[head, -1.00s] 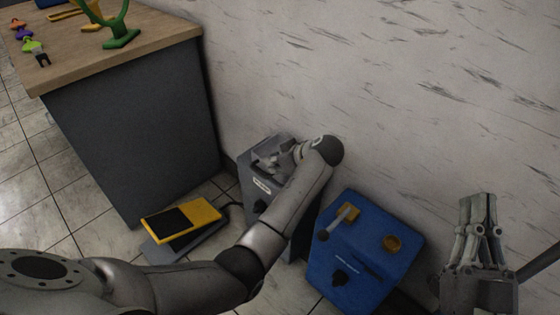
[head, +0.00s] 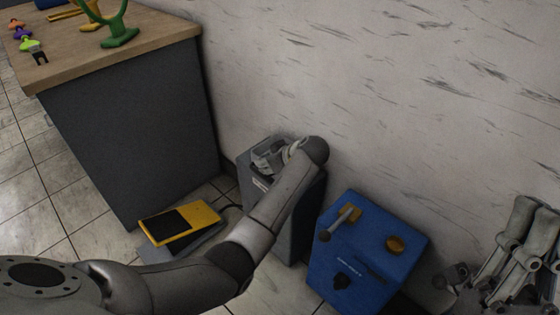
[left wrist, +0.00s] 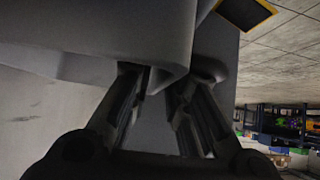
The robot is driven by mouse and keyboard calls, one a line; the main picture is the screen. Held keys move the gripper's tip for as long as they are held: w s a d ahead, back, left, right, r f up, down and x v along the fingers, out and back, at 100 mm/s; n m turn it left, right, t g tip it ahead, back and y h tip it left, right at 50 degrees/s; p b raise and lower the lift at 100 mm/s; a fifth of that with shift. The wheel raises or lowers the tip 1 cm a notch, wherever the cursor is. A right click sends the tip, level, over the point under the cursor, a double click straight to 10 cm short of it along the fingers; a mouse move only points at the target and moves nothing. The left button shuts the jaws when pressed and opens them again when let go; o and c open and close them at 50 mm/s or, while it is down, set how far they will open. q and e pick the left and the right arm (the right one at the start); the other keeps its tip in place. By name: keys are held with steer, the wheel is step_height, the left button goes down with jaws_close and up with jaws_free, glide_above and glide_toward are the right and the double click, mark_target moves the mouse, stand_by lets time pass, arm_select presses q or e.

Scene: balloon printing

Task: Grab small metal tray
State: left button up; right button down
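A grey metal piece, probably the small metal tray (head: 270,155), sits on top of the grey box (head: 297,220) in the head view. My left gripper (head: 279,158) is at this piece, partly hidden by my own wrist. In the left wrist view, the fingers (left wrist: 168,85) stand apart around a grey rounded edge (left wrist: 170,60). I cannot tell whether they touch it. My right gripper (head: 490,270) is at the lower right of the head view, cut off by the frame, fingers apart and empty.
A blue box (head: 365,255) with a lever and a yellow knob stands right of the grey box. A yellow-and-black pedal (head: 180,224) lies on the floor. A wooden-topped desk (head: 125,60) stands at the left. The wall is close behind the boxes.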

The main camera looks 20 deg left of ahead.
arm_select(q)
jaws_close()
steer(key=shift+r, duration=0.1)
